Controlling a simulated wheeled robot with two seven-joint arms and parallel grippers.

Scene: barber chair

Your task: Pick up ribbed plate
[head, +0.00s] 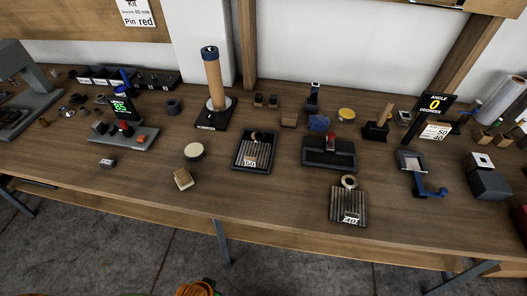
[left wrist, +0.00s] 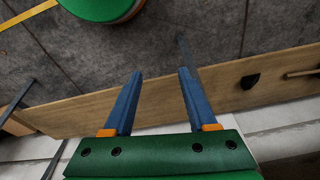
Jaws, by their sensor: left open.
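A ribbed plate (head: 345,215) lies near the front edge of the bench, right of centre in the head view. It is grey with grooves, has a pale label at its lower edge, and a small ring (head: 349,182) sits at its far end. A second dark tray-like plate (head: 243,160) with ribs lies farther back and to the left, with a ring and a label on it. My left gripper (left wrist: 160,72) shows in the left wrist view with its two blue fingers apart and nothing between them. It is away from both plates. My right gripper is not in view.
The wooden bench (head: 120,185) has free room along its front left. A dark stand with a red part (head: 330,143) is behind the ribbed plate. A blue-handled frame (head: 412,160) stands to its right. A tall wooden cylinder (head: 214,85) rises farther back.

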